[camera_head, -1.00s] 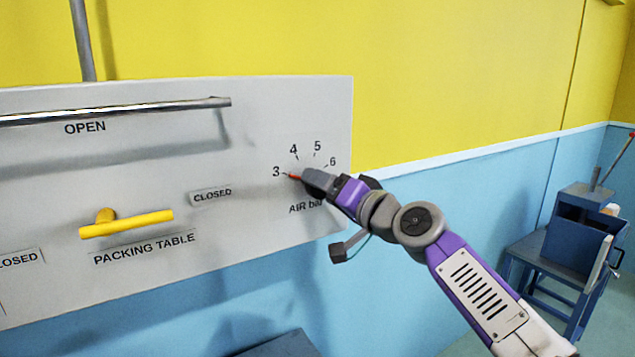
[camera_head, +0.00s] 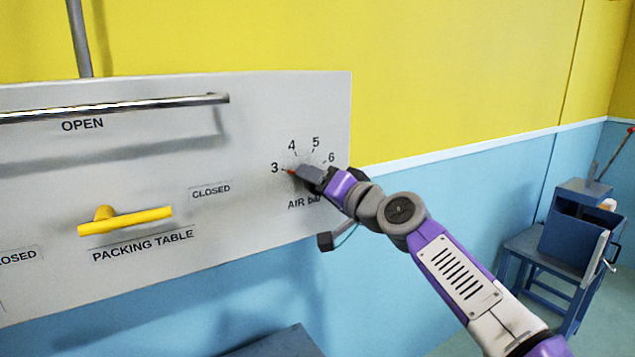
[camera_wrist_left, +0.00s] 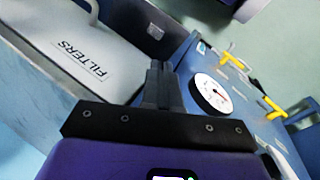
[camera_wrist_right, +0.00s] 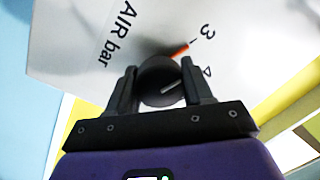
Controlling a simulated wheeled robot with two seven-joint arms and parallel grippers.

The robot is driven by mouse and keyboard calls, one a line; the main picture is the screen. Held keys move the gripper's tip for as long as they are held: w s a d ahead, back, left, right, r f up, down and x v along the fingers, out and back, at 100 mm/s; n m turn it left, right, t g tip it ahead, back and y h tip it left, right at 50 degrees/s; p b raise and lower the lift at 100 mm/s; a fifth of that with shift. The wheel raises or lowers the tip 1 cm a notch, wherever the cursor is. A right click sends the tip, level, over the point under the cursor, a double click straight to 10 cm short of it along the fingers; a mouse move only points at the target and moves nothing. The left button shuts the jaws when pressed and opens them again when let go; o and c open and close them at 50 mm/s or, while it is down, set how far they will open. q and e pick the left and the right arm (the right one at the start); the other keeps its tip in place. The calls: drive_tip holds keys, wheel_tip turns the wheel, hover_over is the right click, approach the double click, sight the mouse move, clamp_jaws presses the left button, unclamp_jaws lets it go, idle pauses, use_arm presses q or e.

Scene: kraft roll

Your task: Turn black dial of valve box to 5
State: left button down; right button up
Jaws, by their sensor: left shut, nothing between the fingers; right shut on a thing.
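The valve box (camera_head: 255,120) is a pale grey panel with a scale from 3 to 6 above the words AIR bar. Its black dial (camera_wrist_right: 160,78) shows in the right wrist view between the fingers of my right gripper (camera_wrist_right: 163,85), which is shut on it. The dial's red pointer (camera_wrist_right: 180,50) is close to the 3 mark; its tip also shows near 3 in the head view (camera_head: 291,172). In the head view my right gripper (camera_head: 308,175) hides most of the dial. My left gripper (camera_wrist_left: 161,72) shows only in the left wrist view, shut and empty.
A yellow handle (camera_head: 125,220) labelled PACKING TABLE and a chrome bar (camera_head: 110,108) are on the panel left of the dial. A blue stand (camera_head: 575,235) is at far right. Near my left gripper are a grey FILTERS box (camera_wrist_left: 75,55) and a round gauge (camera_wrist_left: 212,94).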

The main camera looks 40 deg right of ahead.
drive_tip(key=m, duration=0.4)
drive_tip(key=shift+f+b, duration=0.15)
drive_tip(key=shift+b, duration=0.25)
drive_tip(key=m, duration=0.4)
drive_tip(key=shift+m+t+h, duration=0.3)
drive_tip(key=shift+m+t, duration=0.1)
drive_tip(key=m, duration=0.4)
drive_tip(key=shift+m+h, duration=0.4)
drive_tip(key=m+p, duration=0.1)
drive_tip(key=m, duration=0.4)
drive_tip(key=shift+h, duration=0.3)
drive_tip(key=shift+m, duration=0.3)
drive_tip(key=o, duration=1)
drive_tip(key=shift+o, duration=0.2)
drive_tip(key=shift+s, duration=0.15)
